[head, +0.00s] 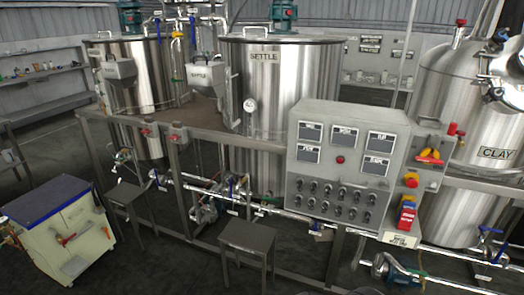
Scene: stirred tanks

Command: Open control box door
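The grey control box (347,165) stands right of centre in the head view, fixed on the tank frame. Its front face carries several dark displays, a red button (340,160) and rows of dark knobs (335,198). The front face looks flush with the box, and I see no open gap; I cannot make out a door edge or handle for certain. On the plate at the right are a yellow and red rotary handle (430,155) and a red emergency button on yellow (411,181). My gripper is not in this view.
Tall steel tanks (278,85) stand behind the frame, with another tank (460,110) at the right. Pipes (300,215) with valves run low in front. Small stools (247,238) and a cream cabinet (62,225) stand nearer. Grey floor shows between them.

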